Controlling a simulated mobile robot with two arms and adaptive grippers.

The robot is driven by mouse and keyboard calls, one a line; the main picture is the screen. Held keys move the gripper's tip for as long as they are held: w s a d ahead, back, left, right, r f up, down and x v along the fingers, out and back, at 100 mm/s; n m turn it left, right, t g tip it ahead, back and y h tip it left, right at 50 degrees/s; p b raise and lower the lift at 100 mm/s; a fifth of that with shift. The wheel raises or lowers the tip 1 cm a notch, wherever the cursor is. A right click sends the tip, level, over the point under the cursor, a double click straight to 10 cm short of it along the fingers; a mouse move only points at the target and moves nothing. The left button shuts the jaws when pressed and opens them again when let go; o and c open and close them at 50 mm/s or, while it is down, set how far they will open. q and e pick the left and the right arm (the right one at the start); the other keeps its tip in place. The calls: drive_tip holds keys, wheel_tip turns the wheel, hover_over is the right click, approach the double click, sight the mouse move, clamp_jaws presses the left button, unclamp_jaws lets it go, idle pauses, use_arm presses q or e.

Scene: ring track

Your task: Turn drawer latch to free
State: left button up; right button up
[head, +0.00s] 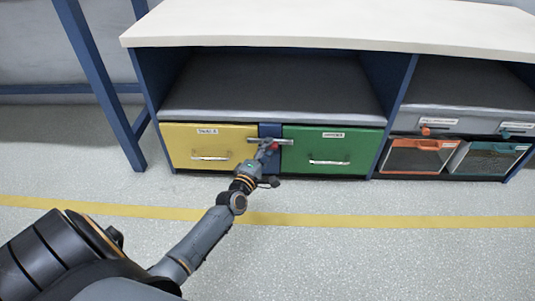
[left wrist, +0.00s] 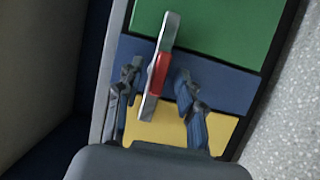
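A yellow drawer (head: 205,147) and a green drawer (head: 330,152) sit side by side low in the cabinet, with a blue strip (head: 271,131) between them. A metal bar latch (head: 287,142) with a red middle lies across the strip, its ends over both drawer fronts. In the left wrist view the latch (left wrist: 168,38) runs between the fingers of my left gripper (left wrist: 157,85). The fingers are apart, one on each side of the red part, with gaps visible. In the head view my left gripper (head: 268,149) is at the latch. My right gripper is not in view.
Each drawer has a bar handle. At right are an orange-framed bin (head: 418,157) and a teal-framed bin (head: 487,160) below small knobs. A white top (head: 330,25) covers the cabinet. A blue leg (head: 105,85) stands left. The floor in front is clear.

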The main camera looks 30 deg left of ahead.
use_arm(q)
drive_tip(key=shift+w, duration=0.3)
clamp_jaws()
drive_tip(key=shift+r, duration=0.1)
